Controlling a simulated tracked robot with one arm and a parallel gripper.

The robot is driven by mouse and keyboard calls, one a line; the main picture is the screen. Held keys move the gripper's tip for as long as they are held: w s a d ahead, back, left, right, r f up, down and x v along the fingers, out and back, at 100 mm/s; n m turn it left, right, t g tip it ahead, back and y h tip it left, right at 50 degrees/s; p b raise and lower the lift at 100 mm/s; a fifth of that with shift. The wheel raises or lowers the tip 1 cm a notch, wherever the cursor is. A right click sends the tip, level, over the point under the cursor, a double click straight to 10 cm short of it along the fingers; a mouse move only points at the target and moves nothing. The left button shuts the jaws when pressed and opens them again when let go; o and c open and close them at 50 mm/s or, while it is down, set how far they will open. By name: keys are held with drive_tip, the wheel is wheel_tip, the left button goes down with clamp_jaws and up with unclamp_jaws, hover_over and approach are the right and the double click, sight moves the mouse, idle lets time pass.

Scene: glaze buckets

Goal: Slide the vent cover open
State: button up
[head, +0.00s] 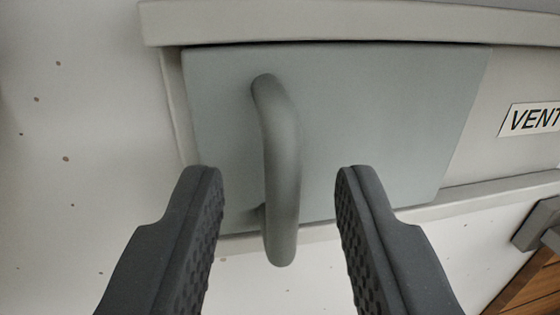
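The vent cover (375,120) is a flat grey-green panel set between an upper and a lower rail. Its handle (281,165) is a curved grey bar near the panel's left side, standing out toward the camera. My gripper (278,180) is open, with one dark ridged finger to the left of the handle and one to the right. Gaps show between the handle and both fingers in the picture. How far the fingertips are from the panel in depth is hard to tell.
The upper rail (340,22) and lower rail (480,195) run along the panel. A "VENT" label (533,119) is on the pale surface to the right. A speckled white wall (75,150) lies left. A grey bracket (538,224) and wooden part (530,288) are at lower right.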

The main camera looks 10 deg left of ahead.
drive_tip(key=shift+w+f+p, duration=0.1)
drive_tip(key=shift+w+p, duration=0.4)
drive_tip(key=shift+w, duration=0.05)
